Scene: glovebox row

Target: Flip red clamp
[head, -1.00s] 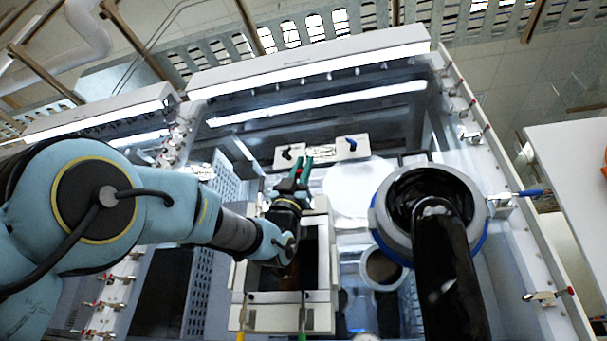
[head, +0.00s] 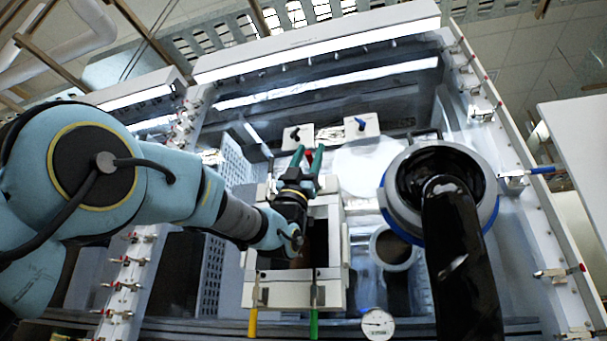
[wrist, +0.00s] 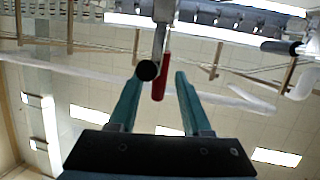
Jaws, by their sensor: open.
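The red clamp (wrist: 160,80) shows in the wrist view as a slim red handle hanging below a grey metal part. It appears between the two teal fingertips of my gripper (wrist: 163,75). A round black knob overlaps the left fingertip. In the head view my gripper (head: 308,153) is above the white box, with its fingers pointing to the back. My gripper is open and holds nothing.
The white box (head: 335,265) has a yellow handle (head: 253,322) and a green handle (head: 314,325) at its front. Plates with a black knob (head: 295,133) and a blue knob (head: 360,123) stand behind. A black glove port (head: 440,175) is to the right.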

